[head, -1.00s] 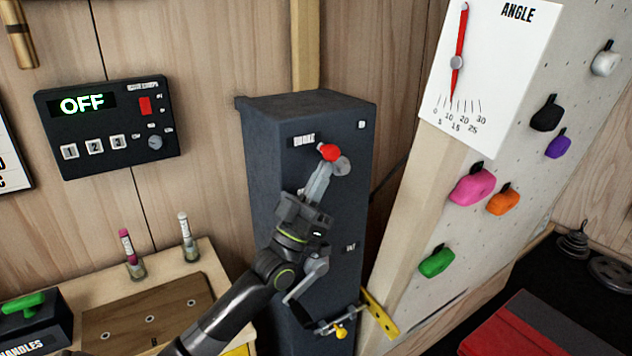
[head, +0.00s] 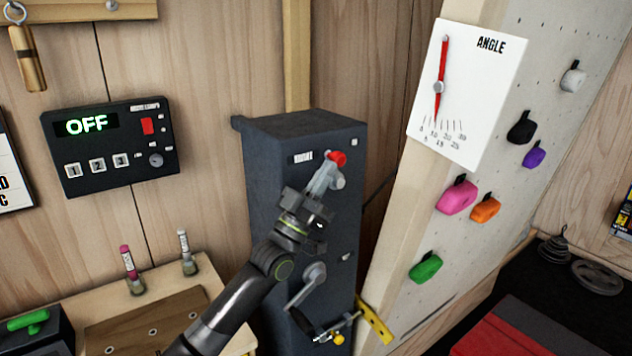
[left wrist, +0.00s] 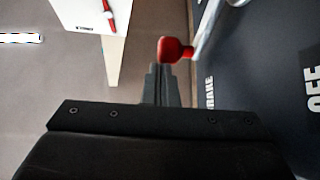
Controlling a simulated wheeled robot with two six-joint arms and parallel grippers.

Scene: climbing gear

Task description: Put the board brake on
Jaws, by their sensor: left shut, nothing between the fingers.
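The board brake is a metal lever with a red knob (head: 336,159) on the front of a dark grey box (head: 262,185). The lever points up from its pivot (head: 338,183). The red knob also shows in the left wrist view (left wrist: 175,50), with the lever arm running up to the right. My left gripper (head: 326,176) is shut and empty, its fingertips close to the knob and partly over the lever. In the left wrist view its fingers (left wrist: 157,82) are together just below the knob; I cannot tell whether they touch. My right gripper is not in view.
Lower on the box are a crank handle (head: 307,286) and a yellow-knobbed part (head: 338,338). The angle scale (head: 465,90) and climbing board (head: 480,235) stand to the right. A control panel (head: 110,147) reading OFF hangs left. A wooden table (head: 203,276) is below it.

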